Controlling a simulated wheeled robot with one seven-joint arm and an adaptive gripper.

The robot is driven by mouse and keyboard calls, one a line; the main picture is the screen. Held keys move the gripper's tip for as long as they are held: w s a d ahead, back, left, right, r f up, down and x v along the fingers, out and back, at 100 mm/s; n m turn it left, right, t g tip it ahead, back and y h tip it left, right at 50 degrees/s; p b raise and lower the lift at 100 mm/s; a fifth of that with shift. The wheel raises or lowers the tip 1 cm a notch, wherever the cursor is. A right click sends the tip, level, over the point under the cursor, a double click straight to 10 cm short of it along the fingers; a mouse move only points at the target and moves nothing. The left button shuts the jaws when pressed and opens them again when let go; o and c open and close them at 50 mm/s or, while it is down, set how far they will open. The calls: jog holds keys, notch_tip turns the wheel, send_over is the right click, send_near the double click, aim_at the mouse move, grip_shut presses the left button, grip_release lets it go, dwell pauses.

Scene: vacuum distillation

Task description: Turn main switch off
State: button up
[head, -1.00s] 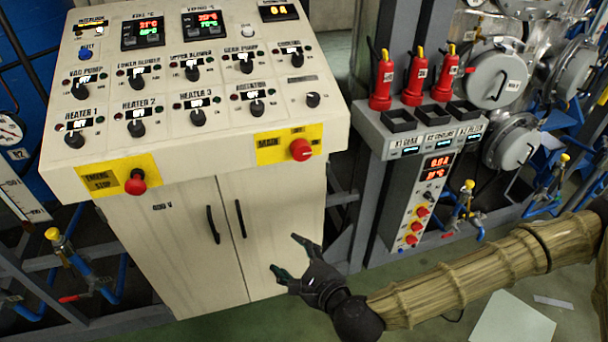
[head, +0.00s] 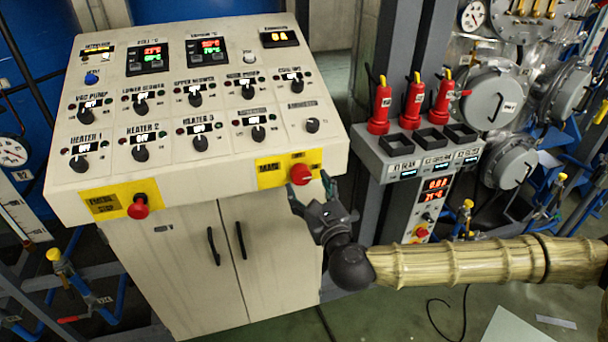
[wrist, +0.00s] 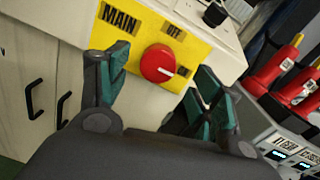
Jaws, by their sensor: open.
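The main switch is a round red knob (head: 301,174) on a yellow plate (head: 271,176) marked MAIN, at the front right edge of the control panel. In the wrist view the red knob (wrist: 158,63) shows a white mark on its right side, pointing right and slightly down, and the word OFF stands above it. My gripper (head: 309,189) is open just below the knob in the head view. In the wrist view my gripper's two fingers (wrist: 154,88) stand to the left and right of the knob, apart from it.
A red emergency stop button (head: 139,207) sits at the panel's left front. Several black knobs cover the sloped panel (head: 220,112). Red bottles (head: 411,102) stand on a rack to the right. Cabinet doors (head: 215,260) lie below the panel.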

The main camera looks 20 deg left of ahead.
aim_at(302, 177)
jog(key=shift+p+x, duration=0.5)
jog(key=shift+x, duration=1.45)
jog(key=c, duration=1)
